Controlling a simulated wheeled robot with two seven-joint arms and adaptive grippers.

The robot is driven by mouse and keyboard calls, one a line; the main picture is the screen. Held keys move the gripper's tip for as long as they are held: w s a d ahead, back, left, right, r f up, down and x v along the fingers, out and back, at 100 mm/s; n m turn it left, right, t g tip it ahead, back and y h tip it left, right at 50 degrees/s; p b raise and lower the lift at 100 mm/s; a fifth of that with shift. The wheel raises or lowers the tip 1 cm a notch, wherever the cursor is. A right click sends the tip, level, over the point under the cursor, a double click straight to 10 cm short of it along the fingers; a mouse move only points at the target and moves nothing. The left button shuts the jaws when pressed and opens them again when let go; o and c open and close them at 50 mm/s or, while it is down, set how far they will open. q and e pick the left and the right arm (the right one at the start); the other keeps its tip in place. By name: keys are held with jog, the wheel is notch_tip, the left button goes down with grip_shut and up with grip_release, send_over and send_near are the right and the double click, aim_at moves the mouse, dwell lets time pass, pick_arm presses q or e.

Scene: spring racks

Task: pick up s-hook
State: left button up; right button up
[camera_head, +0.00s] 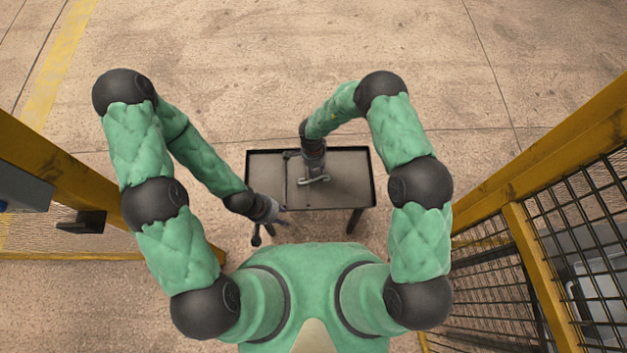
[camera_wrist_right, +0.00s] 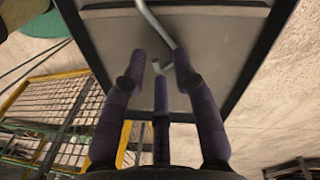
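The s-hook is a thin pale grey bent rod. In the head view the s-hook (camera_head: 316,180) lies on the dark-rimmed table (camera_head: 345,202), right at my right gripper (camera_head: 313,175). In the right wrist view the s-hook (camera_wrist_right: 148,16) runs from the top edge down between the finger ends. My right gripper (camera_wrist_right: 160,62) points down at it with fingers spread apart; part of the hook is hidden behind them, and I see no firm grip. My left gripper (camera_head: 267,235) has its fingers spread, empty, off the table's near left corner.
A thin dark bar (camera_head: 286,178) lies along the left part of the table top. The table's right side is bare. Open concrete floor (camera_head: 270,60) lies beyond the table.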

aim_at(315, 180)
notch_tip(315, 180, down, 2)
jog(key=f+b, duration=0.2)
jog(key=f, duration=0.1)
jog(key=f+b, duration=0.1)
jog(key=f, duration=0.1)
jog(key=shift+s, duration=0.25)
grip_shut()
